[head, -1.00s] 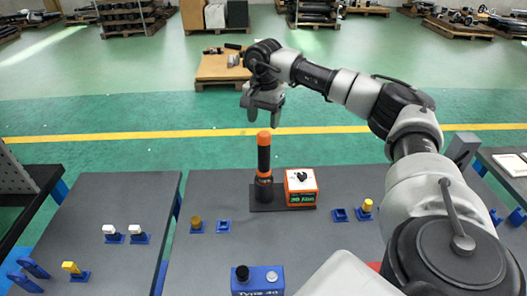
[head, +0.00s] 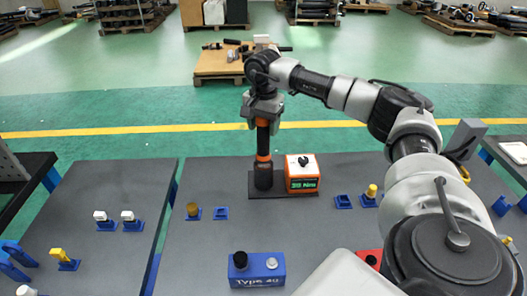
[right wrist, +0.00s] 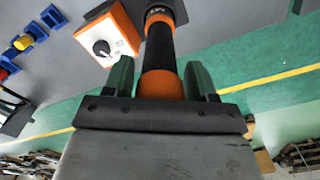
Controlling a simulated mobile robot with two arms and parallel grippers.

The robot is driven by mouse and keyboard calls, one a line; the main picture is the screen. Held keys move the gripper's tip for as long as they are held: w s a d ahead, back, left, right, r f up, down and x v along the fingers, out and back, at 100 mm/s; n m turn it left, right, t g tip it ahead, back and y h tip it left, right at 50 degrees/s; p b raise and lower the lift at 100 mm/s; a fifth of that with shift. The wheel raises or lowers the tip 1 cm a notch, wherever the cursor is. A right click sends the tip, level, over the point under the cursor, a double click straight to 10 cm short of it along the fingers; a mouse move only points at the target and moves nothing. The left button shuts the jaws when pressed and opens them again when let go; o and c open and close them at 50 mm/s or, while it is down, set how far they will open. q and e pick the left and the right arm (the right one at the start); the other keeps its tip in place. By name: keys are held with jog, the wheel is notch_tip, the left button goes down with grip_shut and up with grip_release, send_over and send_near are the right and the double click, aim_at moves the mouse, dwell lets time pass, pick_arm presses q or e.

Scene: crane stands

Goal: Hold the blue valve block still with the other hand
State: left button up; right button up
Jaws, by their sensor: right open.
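The blue valve block (head: 257,272), lettered "Type 40", sits on the near part of the dark table in the head view. It has a black knob on its left top and a pale round part on its right top. No gripper is touching it. My right gripper (head: 263,122) is far behind it, pointing down, with its open fingers on either side of the upright black and orange driver (head: 264,150). In the right wrist view the fingers (right wrist: 161,80) flank the driver (right wrist: 160,55), with gaps visible. My left gripper is not in view.
An orange and white box (head: 302,178) with a dial stands right of the driver. Small blue holders (head: 221,213) sit across the table, some with yellow or white-topped pieces (head: 128,217). My right arm covers the right side. Table around the block's left is clear.

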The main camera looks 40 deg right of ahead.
jog(key=c, duration=0.8)
jog(key=shift+r, duration=0.15)
jog(key=shift+c, duration=1)
jog(key=shift+w+r, duration=0.1)
jog(key=shift+r, duration=0.05)
jog(key=shift+r+p, duration=4.65)
jog(key=shift+r, duration=0.8)
